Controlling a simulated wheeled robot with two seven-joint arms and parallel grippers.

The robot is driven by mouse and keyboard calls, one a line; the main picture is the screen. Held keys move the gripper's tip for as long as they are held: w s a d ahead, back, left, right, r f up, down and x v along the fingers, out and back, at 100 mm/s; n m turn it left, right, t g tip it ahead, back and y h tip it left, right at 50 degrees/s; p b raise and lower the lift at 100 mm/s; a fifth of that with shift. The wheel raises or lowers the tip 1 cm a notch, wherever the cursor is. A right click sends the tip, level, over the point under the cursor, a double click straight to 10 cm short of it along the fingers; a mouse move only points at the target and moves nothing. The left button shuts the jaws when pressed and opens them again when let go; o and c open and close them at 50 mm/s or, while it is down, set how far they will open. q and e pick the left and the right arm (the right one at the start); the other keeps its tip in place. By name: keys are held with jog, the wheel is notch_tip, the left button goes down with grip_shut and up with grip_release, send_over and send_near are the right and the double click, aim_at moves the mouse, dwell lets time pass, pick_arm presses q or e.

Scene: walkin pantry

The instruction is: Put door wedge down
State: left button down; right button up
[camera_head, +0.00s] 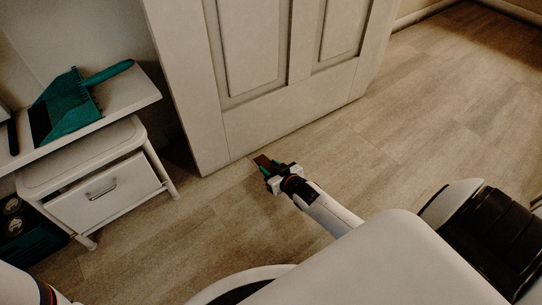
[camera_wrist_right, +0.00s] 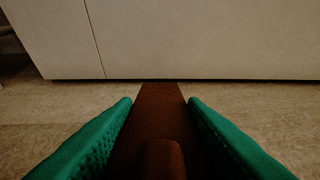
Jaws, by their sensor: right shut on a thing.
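The brown door wedge (camera_head: 262,161) is held in my right gripper (camera_head: 272,170), low near the floor at the bottom of the white door. In the right wrist view the wedge (camera_wrist_right: 158,125) lies between the two green finger pads of the right gripper (camera_wrist_right: 160,115), its far end pointing at the door's lower edge. The white door (camera_head: 230,130) stands ajar, and a dark gap shows under it in the wrist view (camera_wrist_right: 210,60). I cannot tell whether the wedge touches the door or the floor. My left gripper is out of view; only a bit of that arm shows at the lower left.
A white shelf (camera_head: 135,92) at the left holds a teal dustpan (camera_head: 68,105). Below it stands a small white drawer unit (camera_head: 105,196) on legs, with a dark crate (camera_head: 30,240) beside it. The wood floor (camera_head: 440,110) to the right is clear.

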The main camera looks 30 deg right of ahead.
notch_tip(320, 180, down, 3)
jog(key=shift+f+b, duration=0.1)
jog(key=shift+b, duration=0.9)
jog(key=shift+r, duration=0.2)
jog(key=shift+f, duration=0.15)
jog(key=o, duration=1)
jog(key=shift+o, duration=0.2)
